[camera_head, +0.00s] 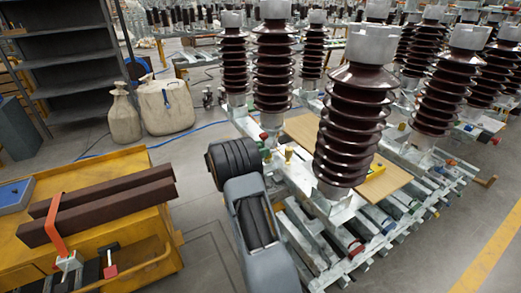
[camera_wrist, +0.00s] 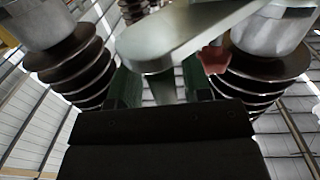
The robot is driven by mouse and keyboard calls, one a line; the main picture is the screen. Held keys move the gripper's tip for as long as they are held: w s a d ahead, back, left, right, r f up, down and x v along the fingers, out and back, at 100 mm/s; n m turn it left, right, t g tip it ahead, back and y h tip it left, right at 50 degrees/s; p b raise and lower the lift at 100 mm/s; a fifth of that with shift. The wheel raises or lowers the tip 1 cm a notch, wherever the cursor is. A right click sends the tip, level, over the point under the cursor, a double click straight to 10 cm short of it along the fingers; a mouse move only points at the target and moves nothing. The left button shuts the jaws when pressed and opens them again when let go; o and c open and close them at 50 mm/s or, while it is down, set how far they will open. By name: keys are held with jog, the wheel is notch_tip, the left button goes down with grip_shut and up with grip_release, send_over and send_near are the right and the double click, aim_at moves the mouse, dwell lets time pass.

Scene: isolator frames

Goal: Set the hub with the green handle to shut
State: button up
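In the head view my gripper is hidden behind my dark arm, which reaches in among the insulator stands. In the wrist view my gripper (camera_wrist: 165,85) has two dark green fingers, one on each side of a pale grey metal piece. I cannot tell whether they touch it. A broad pale grey metal bar (camera_wrist: 180,38) runs just beyond them, rising to the right. A small green piece (camera_head: 267,157) shows beside my arm in the head view, possibly the green handle. A red knob (camera_wrist: 213,58) shows right of the fingers. The hub's setting cannot be read.
Tall brown ribbed insulators (camera_head: 355,115) stand close around my arm on pale metal frames. A wooden board (camera_head: 305,130) lies among them. A yellow cart (camera_head: 110,170) with brown beams stands at the left. Two sacks (camera_head: 165,105) stand behind it on the open grey floor.

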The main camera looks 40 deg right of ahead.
jog(key=shift+d+r, duration=0.1)
jog(key=shift+d, duration=0.05)
jog(key=v, duration=1.3)
jog(key=shift+a, duration=0.4)
